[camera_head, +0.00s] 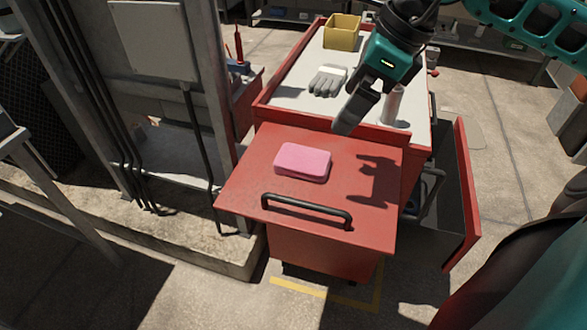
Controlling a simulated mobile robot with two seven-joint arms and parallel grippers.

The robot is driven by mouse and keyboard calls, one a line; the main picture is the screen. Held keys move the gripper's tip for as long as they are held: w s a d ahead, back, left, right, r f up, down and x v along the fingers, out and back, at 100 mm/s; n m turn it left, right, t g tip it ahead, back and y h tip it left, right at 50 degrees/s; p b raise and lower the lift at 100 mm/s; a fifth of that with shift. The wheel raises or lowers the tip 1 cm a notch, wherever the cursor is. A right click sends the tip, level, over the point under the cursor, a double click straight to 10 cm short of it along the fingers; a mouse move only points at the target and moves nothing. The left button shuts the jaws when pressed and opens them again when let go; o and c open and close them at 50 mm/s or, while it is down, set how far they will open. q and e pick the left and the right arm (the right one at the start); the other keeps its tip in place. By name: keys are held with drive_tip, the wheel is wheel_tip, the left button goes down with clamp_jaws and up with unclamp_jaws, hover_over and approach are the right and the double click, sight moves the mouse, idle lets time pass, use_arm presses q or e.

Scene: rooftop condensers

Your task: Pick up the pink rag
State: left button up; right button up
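The pink rag (302,162) looks like a thick, rounded folded pad. It lies flat on the lower red top (245,187) of a cart, just behind the black handle. My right gripper (347,118), on a teal and black arm coming in from the upper right, hangs above the cart, up and to the right of the rag in the picture and apart from it. Its fingers overlap in this view, so their opening is hidden. Its shadow falls on the red top, right of the rag. My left gripper is out of view.
The cart's raised tray (285,97) holds a grey glove (328,81), a yellow bin (342,32) and a white bottle (393,104). A black handle (305,211) crosses the front. An open red drawer or door (463,200) juts out right. A metal frame (215,80) stands left.

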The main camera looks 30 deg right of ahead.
sight(316, 160)
drive_tip(key=x, duration=0.9)
drive_tip(key=b+x, duration=0.1)
drive_tip(key=x, duration=0.4)
drive_tip(key=shift+s+d+f, duration=0.2)
drive_tip(key=shift+f, duration=0.2)
drive_tip(key=shift+c, duration=0.4)
drive_tip(key=c, duration=1)
drive_tip(key=shift+r, duration=0.15)
